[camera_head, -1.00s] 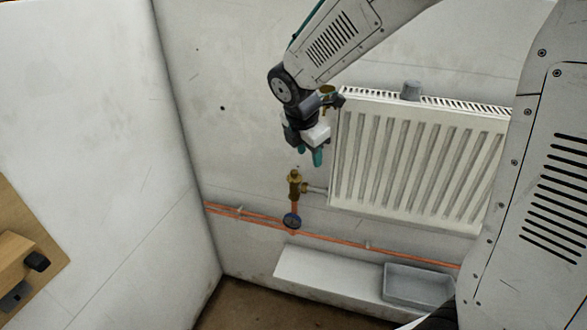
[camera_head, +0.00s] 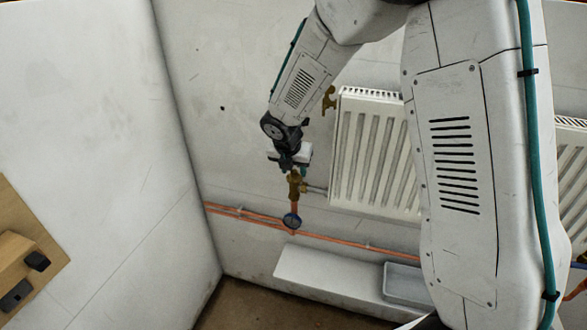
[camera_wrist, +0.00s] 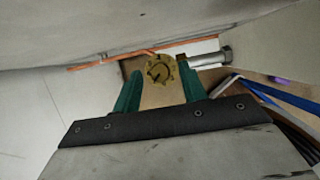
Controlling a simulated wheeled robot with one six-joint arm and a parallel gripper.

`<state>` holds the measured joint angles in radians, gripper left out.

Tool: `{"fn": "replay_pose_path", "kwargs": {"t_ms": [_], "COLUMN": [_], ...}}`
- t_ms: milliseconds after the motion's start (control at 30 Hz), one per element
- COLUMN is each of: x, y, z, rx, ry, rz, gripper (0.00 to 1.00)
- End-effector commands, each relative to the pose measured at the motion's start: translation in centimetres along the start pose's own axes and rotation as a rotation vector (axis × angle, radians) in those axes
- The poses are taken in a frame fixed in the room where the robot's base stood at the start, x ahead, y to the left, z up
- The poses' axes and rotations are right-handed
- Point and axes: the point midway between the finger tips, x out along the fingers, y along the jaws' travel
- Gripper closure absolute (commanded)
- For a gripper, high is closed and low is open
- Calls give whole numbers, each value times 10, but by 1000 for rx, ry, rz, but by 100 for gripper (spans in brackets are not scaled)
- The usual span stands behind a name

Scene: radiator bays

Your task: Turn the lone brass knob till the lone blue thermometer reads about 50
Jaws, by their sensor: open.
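The brass knob (camera_head: 295,180) tops a brass valve on a vertical copper pipe left of the radiator. In the wrist view the round, notched knob (camera_wrist: 160,70) shows face-on with a dark pointer mark. My gripper (camera_head: 291,168) is directly above it, pointing down. Its teal fingers (camera_wrist: 158,74) are open, with the knob framed between their tips; I cannot tell whether they touch it. The blue thermometer (camera_head: 291,220) is on the pipe below the valve. Its face is too small to read, and I cannot make it out in the wrist view.
The white radiator (camera_head: 370,150) is close on the right, with a brass fitting (camera_head: 329,98) at its top left. Copper pipes (camera_head: 245,214) run along the wall. A white ledge (camera_head: 320,273) with a grey tray (camera_head: 402,282) is below. Wall left of the valve is free.

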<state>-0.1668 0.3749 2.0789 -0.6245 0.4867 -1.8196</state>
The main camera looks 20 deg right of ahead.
Motion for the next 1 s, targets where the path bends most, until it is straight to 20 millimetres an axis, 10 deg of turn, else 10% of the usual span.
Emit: {"fn": "replay_pose_path", "kwargs": {"t_ms": [267,433,1000], "x": [2,2,2], "y": [0,0,2], "z": [0,0,0], "rx": [1,1,142], "ry": [0,0,0], "rz": [0,0,-58], "gripper": [58,100,100]}}
